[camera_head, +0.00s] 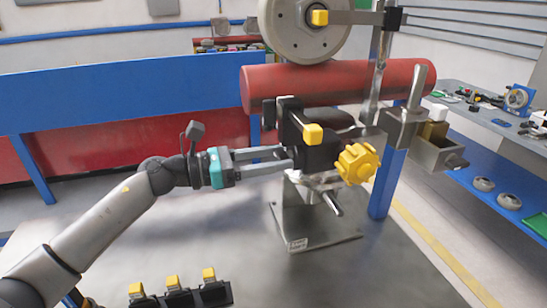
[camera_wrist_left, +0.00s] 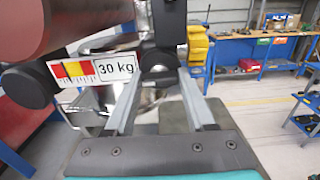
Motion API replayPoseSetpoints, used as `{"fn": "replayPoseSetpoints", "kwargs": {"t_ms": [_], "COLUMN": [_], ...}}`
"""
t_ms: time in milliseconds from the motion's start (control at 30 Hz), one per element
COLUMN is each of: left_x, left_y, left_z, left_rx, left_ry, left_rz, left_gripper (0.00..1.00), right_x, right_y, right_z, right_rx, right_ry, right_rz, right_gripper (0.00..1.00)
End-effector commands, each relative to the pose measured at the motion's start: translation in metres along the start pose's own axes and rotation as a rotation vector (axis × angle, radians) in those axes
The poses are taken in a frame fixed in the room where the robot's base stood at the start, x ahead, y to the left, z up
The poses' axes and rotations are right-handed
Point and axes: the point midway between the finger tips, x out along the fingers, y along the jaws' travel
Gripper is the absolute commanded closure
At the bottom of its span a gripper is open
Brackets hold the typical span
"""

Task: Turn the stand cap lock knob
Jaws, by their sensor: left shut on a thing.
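A yellow lobed knob (camera_head: 357,163) sits on the right side of a black block (camera_head: 318,155) on a metal stand (camera_head: 300,215). Yellow lobes also show in the wrist view (camera_wrist_left: 197,46). My left gripper (camera_head: 290,159) reaches the block's left side, opposite the yellow knob. In the wrist view my left gripper (camera_wrist_left: 158,72) has its two long fingers closed in on a dark round part (camera_wrist_left: 156,60), which looks like a knob. I cannot tell which knob is the cap lock. The fingertips partly hide this part. My right gripper is out of view.
A red cylinder (camera_head: 330,84) and a grey wheel (camera_head: 300,25) are above the stand. A yellow-ended lever (camera_head: 313,134) juts out over the block. A blue post (camera_head: 387,185) stands to the right.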

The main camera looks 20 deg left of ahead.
Motion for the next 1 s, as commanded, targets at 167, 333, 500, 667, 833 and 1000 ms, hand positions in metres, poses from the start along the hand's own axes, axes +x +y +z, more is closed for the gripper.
{"fn": "replayPoseSetpoints", "kwargs": {"t_ms": [167, 333, 500, 667, 833, 1000], "left_x": [0.0, 0.0, 0.0, 0.0, 0.0, 0.0], "left_y": [0.0, 0.0, 0.0, 0.0, 0.0, 0.001], "left_z": [0.0, 0.0, 0.0, 0.0, 0.001, 0.001], "left_rx": [0.0, 0.0, -0.017, -0.074, -0.186, -0.339], "left_ry": [0.001, 0.001, 0.001, 0.002, 0.002, 0.002], "left_rz": [0.0, 0.0, -0.001, -0.001, -0.001, 0.0], "left_gripper": [0.88, 1.0, 1.0, 1.0, 1.0, 1.0], "right_x": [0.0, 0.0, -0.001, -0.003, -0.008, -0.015], "right_y": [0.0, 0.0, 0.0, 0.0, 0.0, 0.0], "right_z": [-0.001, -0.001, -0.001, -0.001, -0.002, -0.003], "right_rx": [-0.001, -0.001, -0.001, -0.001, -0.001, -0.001], "right_ry": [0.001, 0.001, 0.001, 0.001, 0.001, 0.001], "right_rz": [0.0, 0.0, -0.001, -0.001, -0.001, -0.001], "right_gripper": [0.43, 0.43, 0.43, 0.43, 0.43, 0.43]}}
